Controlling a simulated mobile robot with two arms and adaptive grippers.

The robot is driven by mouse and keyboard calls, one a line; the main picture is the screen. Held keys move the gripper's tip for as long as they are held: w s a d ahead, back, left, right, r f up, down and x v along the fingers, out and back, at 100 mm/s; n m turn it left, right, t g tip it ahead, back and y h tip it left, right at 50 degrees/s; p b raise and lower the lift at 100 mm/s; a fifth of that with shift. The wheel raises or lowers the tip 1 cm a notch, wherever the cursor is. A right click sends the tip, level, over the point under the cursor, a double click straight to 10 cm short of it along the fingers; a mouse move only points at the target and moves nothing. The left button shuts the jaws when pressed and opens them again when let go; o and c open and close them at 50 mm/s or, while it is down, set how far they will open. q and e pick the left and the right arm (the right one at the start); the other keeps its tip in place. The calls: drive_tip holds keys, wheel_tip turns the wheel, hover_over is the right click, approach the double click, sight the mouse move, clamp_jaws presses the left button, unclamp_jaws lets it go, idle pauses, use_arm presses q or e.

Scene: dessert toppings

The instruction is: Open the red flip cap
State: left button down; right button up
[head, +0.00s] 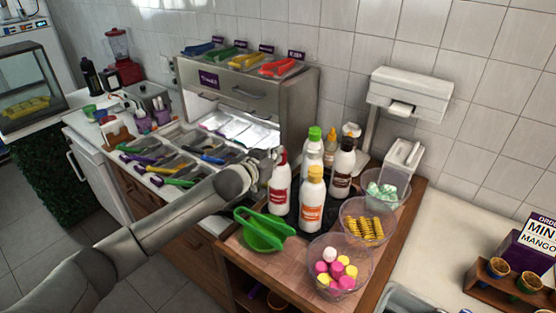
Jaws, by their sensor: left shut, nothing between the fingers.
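The bottle with the red flip cap (282,158) is a white bottle (280,196) with a dark red label, standing upright on a dark mat at the left of a bottle group. My left gripper (268,160) is at the left side of the red cap, very close to it. It is small in the picture and looks shut, with nothing held. Whether the fingers touch the cap, and whether the lid is raised, I cannot tell. My right gripper is not in view.
An orange-labelled bottle (312,203), a green-capped bottle (313,150) and a brown-capped bottle (343,172) stand close by. Clear bowls of toppings (338,268) line the right edge. A metal topping station (243,95) stands behind.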

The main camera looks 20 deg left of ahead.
use_arm(q)
drive_tip(key=shift+w, duration=0.15)
drive_tip(key=s+r+p, duration=0.3)
drive_tip(key=s+r, duration=0.2)
drive_tip(key=s, duration=0.1)
drive_tip(key=shift+s+d+p, duration=0.3)
drive_tip(key=shift+d+f, duration=0.1)
